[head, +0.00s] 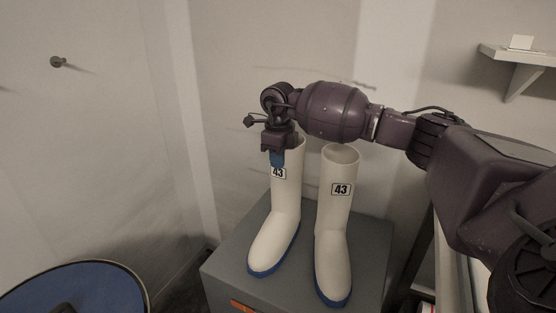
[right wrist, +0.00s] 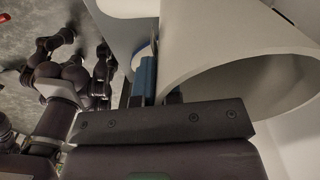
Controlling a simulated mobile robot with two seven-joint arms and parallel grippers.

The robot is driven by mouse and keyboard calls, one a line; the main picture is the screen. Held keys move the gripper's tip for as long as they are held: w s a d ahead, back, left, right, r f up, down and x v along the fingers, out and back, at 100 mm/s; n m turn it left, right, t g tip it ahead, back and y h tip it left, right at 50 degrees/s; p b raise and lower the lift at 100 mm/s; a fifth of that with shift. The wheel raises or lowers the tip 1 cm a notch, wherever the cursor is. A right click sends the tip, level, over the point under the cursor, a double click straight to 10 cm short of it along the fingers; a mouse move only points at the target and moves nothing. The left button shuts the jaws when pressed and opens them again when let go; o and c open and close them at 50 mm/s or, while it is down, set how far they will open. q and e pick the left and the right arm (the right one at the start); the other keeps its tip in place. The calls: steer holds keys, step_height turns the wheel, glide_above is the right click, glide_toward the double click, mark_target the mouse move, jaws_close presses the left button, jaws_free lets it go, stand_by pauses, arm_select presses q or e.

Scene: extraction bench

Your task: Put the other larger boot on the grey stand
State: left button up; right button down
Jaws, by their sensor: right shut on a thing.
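Two white boots with blue soles and "43" labels stand upright on the grey stand (head: 375,255) in the head view. My right gripper (head: 277,158) is shut on the upper edge of the left boot (head: 280,222), pointing down. The right boot (head: 335,225) stands a little apart from it, with its open top showing. In the right wrist view, the blue-tipped fingers (right wrist: 158,80) pinch the rim of the held boot (right wrist: 215,45), whose round opening faces the camera. The left boot's sole appears to rest on the stand. My left gripper is not in the head view.
A round blue thing with a pale rim (head: 75,290) is at the lower left. A wall shelf (head: 518,54) with a small white item is at the upper right. A wall peg (head: 58,62) is at the upper left. Walls stand close behind the stand.

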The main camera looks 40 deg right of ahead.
steer(key=shift+r, duration=0.1)
steer(key=c, duration=1.7)
jaws_free()
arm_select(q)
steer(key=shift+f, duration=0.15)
arm_select(e)
steer(key=o, duration=0.4)
steer(key=shift+f, duration=0.2)
step_height(320, 180, up, 11)
steer(key=shift+r+p, duration=0.15)
steer(key=shift+p, duration=0.85)
steer(key=shift+r, duration=0.45)
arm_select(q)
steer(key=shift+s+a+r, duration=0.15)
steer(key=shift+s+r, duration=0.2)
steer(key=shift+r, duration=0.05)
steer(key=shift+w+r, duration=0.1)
